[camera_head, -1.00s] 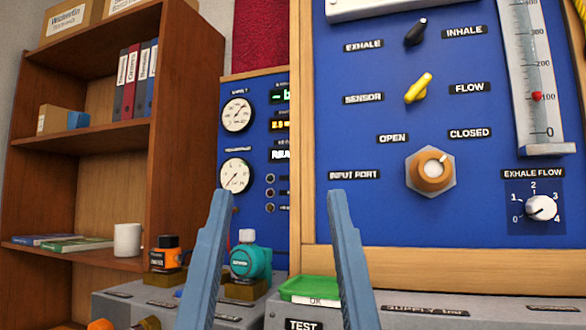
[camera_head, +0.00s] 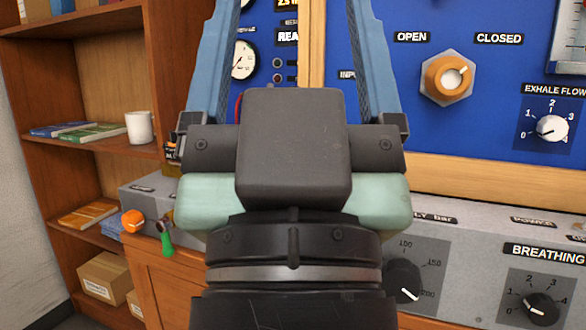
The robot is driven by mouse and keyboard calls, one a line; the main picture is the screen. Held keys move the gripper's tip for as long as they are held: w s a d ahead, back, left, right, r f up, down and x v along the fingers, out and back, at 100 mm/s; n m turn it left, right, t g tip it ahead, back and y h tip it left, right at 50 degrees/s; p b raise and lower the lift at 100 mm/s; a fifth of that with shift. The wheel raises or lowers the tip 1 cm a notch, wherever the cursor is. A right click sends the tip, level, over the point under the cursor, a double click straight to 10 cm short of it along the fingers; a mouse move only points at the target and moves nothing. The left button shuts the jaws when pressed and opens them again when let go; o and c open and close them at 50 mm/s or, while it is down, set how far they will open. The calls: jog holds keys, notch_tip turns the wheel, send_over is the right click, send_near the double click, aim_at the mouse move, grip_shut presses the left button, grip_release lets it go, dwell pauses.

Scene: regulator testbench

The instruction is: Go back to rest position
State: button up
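My gripper (camera_head: 300,60) is in the middle of the head view, pointing up and away, with its two blue fingers spread wide apart. Nothing shows between the fingers except the panel behind, so it is open and empty. The fingertips run out of the top of the picture. My wrist and the gripper's body fill the lower middle and hide the middle of the bench.
A blue test panel (camera_head: 400,110) with an orange open/closed knob (camera_head: 447,77) stands behind on the right. Below it is a grey console (camera_head: 470,290) with black knobs. A wooden shelf (camera_head: 92,162) with a white mug (camera_head: 139,127) stands on the left.

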notch_tip(320, 180, up, 32)
jog(key=p, duration=2.9)
jog(key=shift+p, duration=0.4)
